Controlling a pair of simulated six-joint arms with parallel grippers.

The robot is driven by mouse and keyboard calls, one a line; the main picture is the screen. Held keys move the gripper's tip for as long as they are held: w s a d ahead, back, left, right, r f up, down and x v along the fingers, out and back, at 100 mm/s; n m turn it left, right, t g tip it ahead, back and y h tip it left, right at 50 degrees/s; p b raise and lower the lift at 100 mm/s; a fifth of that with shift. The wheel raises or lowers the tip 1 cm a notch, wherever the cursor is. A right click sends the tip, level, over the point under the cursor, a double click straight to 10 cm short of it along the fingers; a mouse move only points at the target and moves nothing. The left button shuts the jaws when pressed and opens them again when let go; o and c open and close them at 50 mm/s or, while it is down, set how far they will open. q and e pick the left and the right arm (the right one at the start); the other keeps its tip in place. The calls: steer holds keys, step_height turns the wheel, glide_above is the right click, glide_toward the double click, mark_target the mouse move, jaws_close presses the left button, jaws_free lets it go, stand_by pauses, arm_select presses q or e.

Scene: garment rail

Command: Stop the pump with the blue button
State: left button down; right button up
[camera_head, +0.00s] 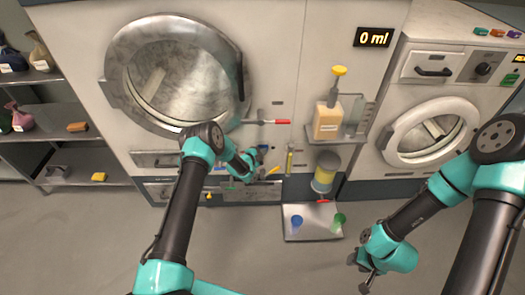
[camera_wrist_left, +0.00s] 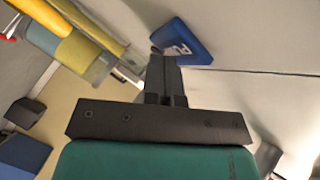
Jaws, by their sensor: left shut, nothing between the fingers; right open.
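A blue square button (camera_wrist_left: 182,42) with a pale mark shows in the left wrist view, on the light panel just beyond my left fingertips. In the head view my left arm and gripper crowd that spot and I cannot clearly pick the button out. My left gripper (camera_wrist_left: 163,68) is shut and empty, its tips at or very close to the button's lower edge; contact cannot be told. In the head view it is at the machine's lower front (camera_head: 262,160). My right gripper (camera_head: 366,274) is open and empty, low at the right, over the floor.
A display (camera_head: 373,37) reads "0 ml". A bottle with a yellow cap (camera_head: 327,122) stands on a bracket. A red-handled lever (camera_head: 270,122) projects nearby. A tray (camera_head: 312,232) with blue and green cups lies below.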

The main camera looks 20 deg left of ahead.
arm_select(q)
steer(key=shift+s+d, duration=0.1)
steer(key=shift+s, duration=0.35)
stand_by(0.4)
steer(key=s, duration=0.2)
steer(key=s+d, duration=0.1)
steer(key=s, duration=0.2)
steer(key=shift+s+d, duration=0.35)
steer(key=shift+d, duration=0.05)
